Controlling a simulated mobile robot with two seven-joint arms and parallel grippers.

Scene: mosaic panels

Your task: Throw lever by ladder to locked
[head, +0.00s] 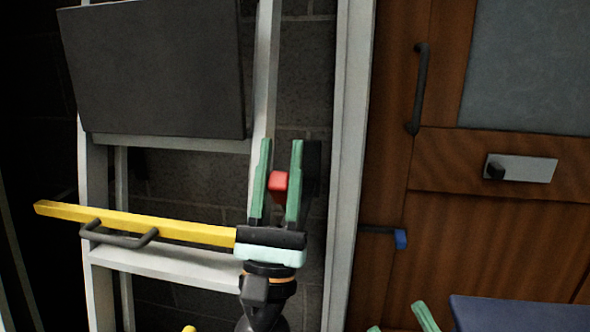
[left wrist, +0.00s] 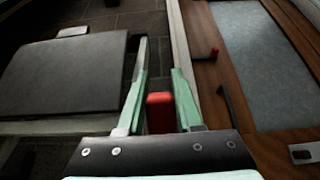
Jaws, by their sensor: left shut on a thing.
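The lever's red handle (head: 278,185) is between the green fingers of my left gripper (head: 280,170), which is shut on it beside the ladder's right rail. The red end also shows between the fingers in the left wrist view (left wrist: 160,112). The lever's shaft and mount are hidden behind the gripper, so I cannot tell its angle. The pale ladder (head: 165,265) stands at the left. My right gripper (head: 402,321) shows only as two green fingertips at the bottom edge, spaced apart.
A yellow bar (head: 130,222) with a dark handle crosses the ladder. A dark panel (head: 155,65) covers its upper part. The wooden door (head: 480,230) has a blue-ended lever (head: 400,239). A dark blue surface (head: 520,314) lies at lower right. Another red-ended lever (left wrist: 214,52) shows in the wrist view.

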